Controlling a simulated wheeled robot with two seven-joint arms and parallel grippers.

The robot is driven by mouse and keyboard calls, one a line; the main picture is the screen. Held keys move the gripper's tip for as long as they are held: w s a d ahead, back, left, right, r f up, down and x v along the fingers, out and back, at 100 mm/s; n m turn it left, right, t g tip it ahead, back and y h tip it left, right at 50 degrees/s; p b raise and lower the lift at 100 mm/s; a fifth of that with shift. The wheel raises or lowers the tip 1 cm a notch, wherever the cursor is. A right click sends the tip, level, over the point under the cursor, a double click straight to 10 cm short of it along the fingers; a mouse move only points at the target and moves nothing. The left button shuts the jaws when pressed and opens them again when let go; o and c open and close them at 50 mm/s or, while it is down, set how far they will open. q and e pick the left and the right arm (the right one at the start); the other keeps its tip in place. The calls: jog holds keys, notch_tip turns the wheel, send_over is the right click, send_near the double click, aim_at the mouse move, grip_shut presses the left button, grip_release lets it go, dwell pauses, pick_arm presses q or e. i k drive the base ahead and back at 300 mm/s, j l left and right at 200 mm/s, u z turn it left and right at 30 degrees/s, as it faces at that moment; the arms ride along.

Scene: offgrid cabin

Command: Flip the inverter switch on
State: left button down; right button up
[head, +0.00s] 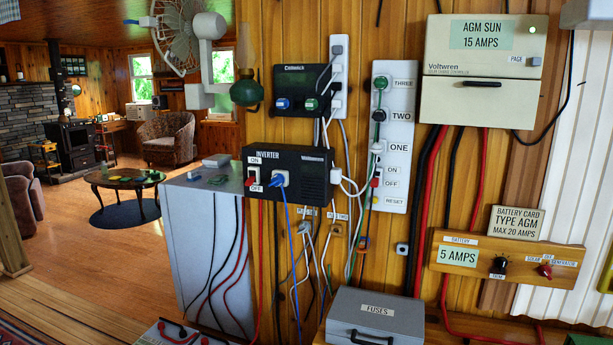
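The inverter (312,172) is a black box on the wood-panelled wall, left of the picture's middle, with a white INVERTER label on its top edge. Its switch (252,175) is a small red part at the left of the front face, with an ON label above it and an OFF label below it. It is too small to tell for sure which way the switch is set. A blue plug (279,180) sits in the socket just right of the switch, and its blue cord hangs down. Neither of my grippers is in view.
A grey cabinet (182,235) stands below and left of the inverter. A grey FUSES box (345,307) lies below it. A white power strip (396,95) with an ON/OFF/RESET section hangs to the right. Loose cables hang below. A fan (180,35) is upper left.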

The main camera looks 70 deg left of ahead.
aim_at(250, 180)
jog(key=u, duration=2.3)
